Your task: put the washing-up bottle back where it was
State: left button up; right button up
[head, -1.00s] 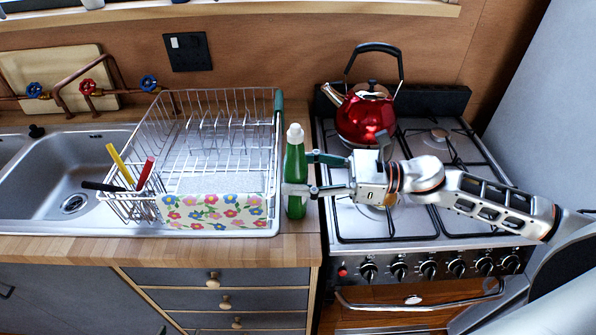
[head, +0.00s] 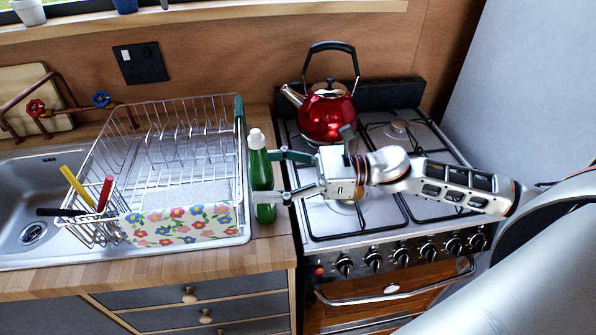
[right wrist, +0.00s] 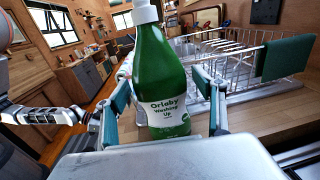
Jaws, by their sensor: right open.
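The green washing-up bottle (head: 262,180) with a white cap stands upright on the strip of wooden counter between the dish rack and the stove. My right gripper (head: 272,175) is open, with its fingers reaching to the bottle from the right. In the right wrist view the bottle (right wrist: 163,85) stands between the two spread fingers (right wrist: 165,108), its "Orlaby Washing Up" label facing the camera. My left gripper does not show clearly in the head view; an arm that may be mine shows at the left of the right wrist view.
The wire dish rack (head: 165,140) with a flowered cloth (head: 180,224) stands close on the bottle's left. The stove (head: 420,225) lies under my right arm, with a red kettle (head: 327,112) at its back. The sink (head: 30,205) is at the far left.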

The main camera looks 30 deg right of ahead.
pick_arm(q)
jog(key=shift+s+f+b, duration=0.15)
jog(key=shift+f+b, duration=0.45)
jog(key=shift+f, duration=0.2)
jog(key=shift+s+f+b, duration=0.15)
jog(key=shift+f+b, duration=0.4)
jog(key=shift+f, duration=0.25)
pick_arm(e)
jog(key=v, duration=1.1)
jog(key=shift+d, duration=0.15)
jog(key=shift+s+f, duration=0.1)
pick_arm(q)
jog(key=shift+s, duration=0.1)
pick_arm(e)
jog(key=shift+f, duration=0.1)
